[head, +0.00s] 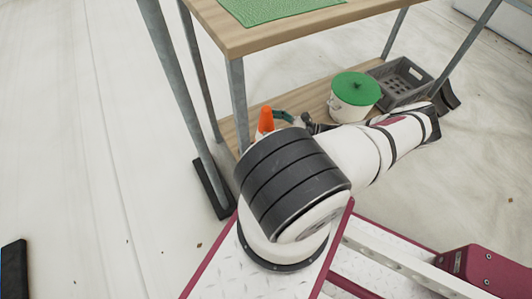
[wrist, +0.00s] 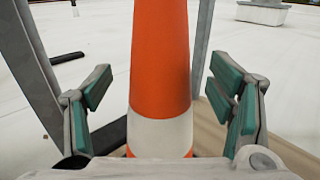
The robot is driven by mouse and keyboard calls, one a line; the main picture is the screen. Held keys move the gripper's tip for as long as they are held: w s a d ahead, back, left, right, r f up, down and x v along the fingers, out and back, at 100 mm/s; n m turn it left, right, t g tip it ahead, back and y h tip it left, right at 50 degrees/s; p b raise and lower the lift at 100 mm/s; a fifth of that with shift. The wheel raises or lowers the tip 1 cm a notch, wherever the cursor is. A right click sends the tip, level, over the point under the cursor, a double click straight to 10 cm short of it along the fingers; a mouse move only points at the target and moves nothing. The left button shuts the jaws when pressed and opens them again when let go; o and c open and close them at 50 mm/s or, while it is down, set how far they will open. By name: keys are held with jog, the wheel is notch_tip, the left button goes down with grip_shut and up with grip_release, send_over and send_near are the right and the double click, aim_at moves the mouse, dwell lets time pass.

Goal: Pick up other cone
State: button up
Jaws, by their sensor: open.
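An orange cone (head: 266,119) stands on the lower wooden shelf of the table, near its left end; its lower part is hidden behind my arm in the head view. In the wrist view the cone (wrist: 160,60) is large and upright, orange with a white band. My gripper (wrist: 170,95) is open, with one green-padded finger on each side of the cone and a gap on both sides. In the head view my gripper (head: 285,118) is partly hidden beside the cone.
A white pot with a green lid (head: 355,95) and a grey crate (head: 402,82) stand further right on the lower shelf (head: 312,95). The table top (head: 270,32) with a green mat (head: 270,8) is above. Metal legs (head: 238,100) stand close to the cone.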

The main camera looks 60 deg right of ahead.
jog(key=shift+x, duration=1.1)
jog(key=c, duration=1.7)
grip_shut()
jog(key=shift+r, duration=0.1)
